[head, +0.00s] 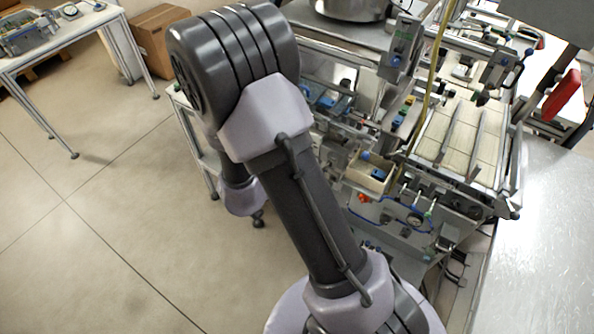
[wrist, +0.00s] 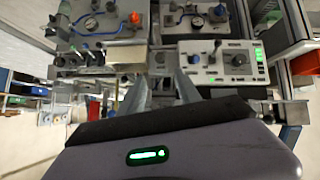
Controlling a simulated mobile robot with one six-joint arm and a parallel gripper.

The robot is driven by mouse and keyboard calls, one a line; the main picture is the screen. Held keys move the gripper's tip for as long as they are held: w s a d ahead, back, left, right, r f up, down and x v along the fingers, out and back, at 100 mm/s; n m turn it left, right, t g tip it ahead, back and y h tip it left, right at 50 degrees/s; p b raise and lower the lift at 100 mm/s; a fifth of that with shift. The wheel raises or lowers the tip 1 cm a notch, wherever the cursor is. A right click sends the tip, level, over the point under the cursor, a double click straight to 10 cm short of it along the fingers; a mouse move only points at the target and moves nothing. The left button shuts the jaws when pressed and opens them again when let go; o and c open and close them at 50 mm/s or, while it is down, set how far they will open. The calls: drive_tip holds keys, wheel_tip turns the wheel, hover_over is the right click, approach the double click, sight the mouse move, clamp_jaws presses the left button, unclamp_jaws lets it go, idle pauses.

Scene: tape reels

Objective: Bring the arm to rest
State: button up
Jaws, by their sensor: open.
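My arm (head: 315,215) fills the middle of the head view. It rises from the lower right to a thick dark joint at the upper left. A pale lower part of my arm (head: 240,197) shows partly behind it, and my gripper cannot be made out clearly there. In the wrist view my gripper (wrist: 162,88) shows two grey fingers spread apart beyond its dark housing with a green light. It is open, with nothing visible held between the fingers.
A machine (head: 410,210) with gauges, hoses and knobs stands right of my arm. Control panels (wrist: 215,62) also show in the wrist view. A metal worktop (head: 545,230) is at the right. A table (head: 60,45) and cardboard box (head: 155,40) stand upper left. Left floor is clear.

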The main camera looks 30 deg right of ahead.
drive_tip(key=v, duration=0.2)
drive_tip(key=shift+a+r, duration=0.2)
